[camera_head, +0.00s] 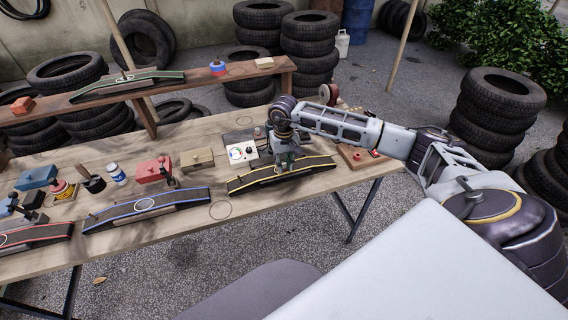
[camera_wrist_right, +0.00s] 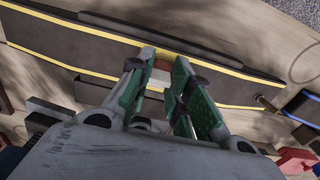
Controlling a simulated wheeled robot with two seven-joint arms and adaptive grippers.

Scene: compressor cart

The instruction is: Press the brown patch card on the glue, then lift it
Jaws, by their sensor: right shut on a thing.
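My right gripper (camera_head: 284,160) is down at the middle of a black curved strip with yellow edges (camera_head: 318,163) on the workbench. The strip also crosses the right wrist view (camera_wrist_right: 60,42). In that view the green fingers of my right gripper (camera_wrist_right: 163,62) are shut on a small brown piece, the patch card (camera_wrist_right: 160,75), of which only a bit shows between them. My left gripper is not in view.
A blue-edged strip (camera_head: 148,207) with a white ring and a red-edged strip (camera_head: 35,237) lie to the left. Red (camera_head: 153,169) and tan (camera_head: 197,160) boxes, a white dial panel (camera_head: 241,152) and a raised back shelf (camera_head: 195,80) stand behind. Tyre stacks surround the bench.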

